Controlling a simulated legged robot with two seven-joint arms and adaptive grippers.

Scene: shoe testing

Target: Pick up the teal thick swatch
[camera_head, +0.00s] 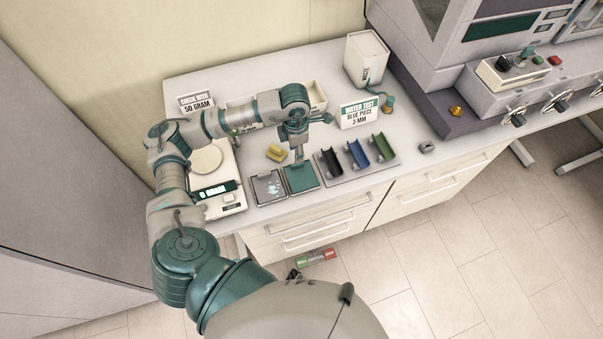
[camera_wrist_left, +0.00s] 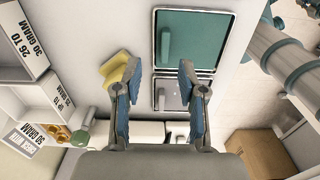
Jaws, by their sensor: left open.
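A teal square tray (camera_head: 303,182) lies at the front of the counter, and it also shows in the wrist view (camera_wrist_left: 205,32). A small teal swatch (camera_wrist_left: 164,43) sits at the left side of that tray in the wrist view; its thickness is hard to judge. In the head view I cannot make the swatch out apart from the tray and gripper. My right gripper is out of view.
A grey tray (camera_head: 269,187) with pale pieces adjoins the teal tray on the left. A yellow piece (camera_head: 277,152) lies close behind. A rack of black, blue and green holders (camera_head: 357,153) stands to the right. A scale (camera_head: 225,209) is at left; labelled bins (camera_wrist_left: 22,70) stand behind.

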